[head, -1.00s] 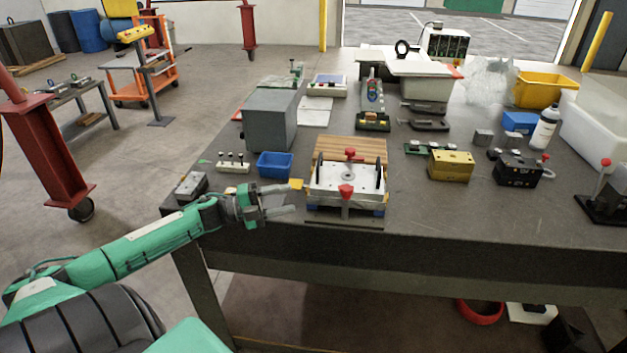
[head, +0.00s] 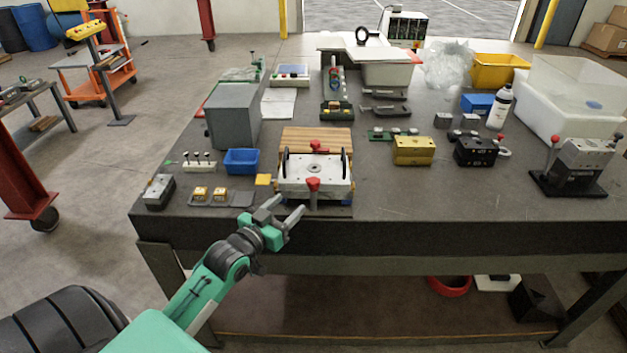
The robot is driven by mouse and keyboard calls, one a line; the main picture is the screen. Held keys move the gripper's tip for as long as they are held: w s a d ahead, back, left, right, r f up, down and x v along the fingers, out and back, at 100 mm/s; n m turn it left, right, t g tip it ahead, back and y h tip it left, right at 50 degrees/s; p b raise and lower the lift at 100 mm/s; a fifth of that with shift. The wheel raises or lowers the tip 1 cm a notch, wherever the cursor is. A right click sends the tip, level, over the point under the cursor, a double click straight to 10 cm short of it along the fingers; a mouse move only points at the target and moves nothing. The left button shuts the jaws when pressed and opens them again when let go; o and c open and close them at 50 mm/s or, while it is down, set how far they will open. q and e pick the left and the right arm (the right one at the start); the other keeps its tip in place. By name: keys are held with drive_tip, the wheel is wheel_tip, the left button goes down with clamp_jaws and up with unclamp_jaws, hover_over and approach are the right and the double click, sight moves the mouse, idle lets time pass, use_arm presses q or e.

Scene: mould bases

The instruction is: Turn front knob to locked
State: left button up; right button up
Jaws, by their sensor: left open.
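The mould base (head: 330,188) is a pale metal block near the front edge of the dark workbench, with a wooden board behind it. Its front knob (head: 313,184) is red and sits on the near side. A second red knob (head: 315,147) sits at its far side. Black handles stand at its left and right. My left gripper (head: 289,214) is open and empty, at the bench's front edge, just left of and nearer than the front knob, not touching it. My right gripper is out of view. The knob's lock position is too small to tell.
A blue bin (head: 241,161) and a grey box (head: 234,117) stand to the left. A yellow block (head: 413,150) and a black block (head: 476,151) stand to the right.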

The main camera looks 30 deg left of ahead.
sight(310, 185)
use_arm(q)
drive_tip(key=w+p, duration=0.2)
drive_tip(key=w, duration=1)
drive_tip(key=shift+w+d+p, duration=0.1)
drive_tip(key=shift+d+p, duration=0.1)
drive_tip(key=shift+p, duration=0.15)
drive_tip(key=c, duration=0.9)
drive_tip(key=shift+c, duration=0.2)
